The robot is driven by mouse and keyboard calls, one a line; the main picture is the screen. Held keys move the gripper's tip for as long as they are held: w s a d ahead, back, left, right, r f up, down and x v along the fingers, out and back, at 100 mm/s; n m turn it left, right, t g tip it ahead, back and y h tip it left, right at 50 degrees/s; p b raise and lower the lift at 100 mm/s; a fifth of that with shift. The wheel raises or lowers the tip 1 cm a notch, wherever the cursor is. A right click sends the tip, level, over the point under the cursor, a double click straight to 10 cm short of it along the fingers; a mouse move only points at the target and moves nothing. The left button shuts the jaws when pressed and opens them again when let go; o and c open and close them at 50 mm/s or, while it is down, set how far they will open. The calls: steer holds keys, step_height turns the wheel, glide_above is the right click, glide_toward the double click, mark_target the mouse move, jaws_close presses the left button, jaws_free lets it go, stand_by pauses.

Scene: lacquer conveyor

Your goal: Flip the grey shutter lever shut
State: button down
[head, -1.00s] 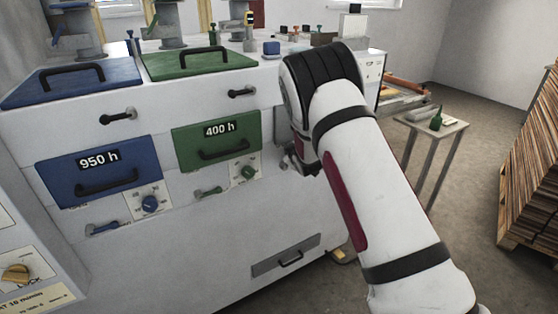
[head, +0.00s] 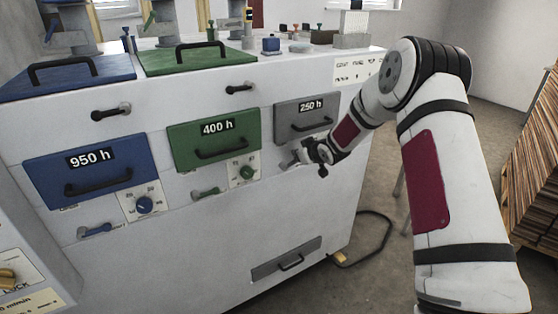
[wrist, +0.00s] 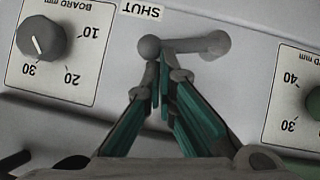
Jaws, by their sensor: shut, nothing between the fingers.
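The grey shutter lever (wrist: 185,46) lies nearly level across the wrist view, with its pivot at the right and its ball knob at the left, beside the printed SHUT label (wrist: 148,10). In the head view the lever (head: 288,162) shows partly beneath the grey 250 h drawer front. My gripper (wrist: 162,85) is shut and empty. Its fingertips are at the knob end of the lever, overlapping its lower edge in the picture; I cannot tell whether they touch. In the head view my gripper (head: 308,156) is at the machine front, just right of the lever.
A board-thickness dial (wrist: 40,40) is left of the lever in the wrist view, and another dial plate is at right. The green lever (head: 205,194) and blue lever (head: 95,230) are further left. A stacked pallet (head: 535,180) stands at right.

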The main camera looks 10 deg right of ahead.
steer(key=shift+w+d+f+b, duration=0.15)
steer(key=shift+d+f+b, duration=0.25)
steer(key=shift+d, duration=0.15)
stand_by(0.4)
steer(key=shift+r, duration=0.1)
